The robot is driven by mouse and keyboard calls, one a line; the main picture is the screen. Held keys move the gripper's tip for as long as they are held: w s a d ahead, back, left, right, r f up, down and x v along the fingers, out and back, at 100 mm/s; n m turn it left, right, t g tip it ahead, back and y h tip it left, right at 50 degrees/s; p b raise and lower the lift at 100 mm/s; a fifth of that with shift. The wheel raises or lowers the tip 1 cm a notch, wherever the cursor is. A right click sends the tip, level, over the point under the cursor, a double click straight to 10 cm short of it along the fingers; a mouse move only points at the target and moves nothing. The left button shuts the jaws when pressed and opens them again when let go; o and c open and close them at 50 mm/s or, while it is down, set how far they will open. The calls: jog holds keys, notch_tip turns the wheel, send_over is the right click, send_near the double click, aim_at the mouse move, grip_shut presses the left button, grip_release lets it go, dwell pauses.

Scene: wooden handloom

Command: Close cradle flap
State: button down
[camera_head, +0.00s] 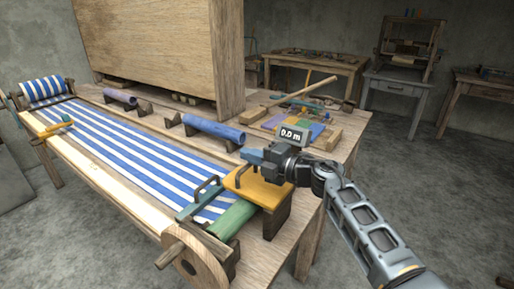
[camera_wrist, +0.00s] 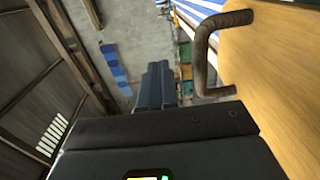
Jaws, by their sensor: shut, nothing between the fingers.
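The likely cradle flap is a yellow-orange board (camera_head: 262,190) with a dark curved handle (camera_head: 241,174), at the near right end of the striped cloth. Its handle (camera_wrist: 205,50) and yellow face (camera_wrist: 280,65) fill the right of the wrist view. My gripper (camera_head: 250,156) is shut and empty, its fingers just above and behind the board's far edge in the head view. In the wrist view the shut fingers (camera_wrist: 158,75) lie left of the handle, apart from it in the picture. Contact with the board cannot be told.
A green roller (camera_head: 233,219) and a teal bar with a handle (camera_head: 199,198) lie beside the board. A wooden wheel (camera_head: 195,260) stands at the near end. Blue-striped cloth (camera_head: 130,150) runs along the loom.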

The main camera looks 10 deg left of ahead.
jog(key=shift+w+a+f+h+p, duration=0.2)
jog(key=shift+a+f+h+p, duration=0.1)
jog(key=shift+a+f+h, duration=0.25)
jog(key=shift+r, duration=0.15)
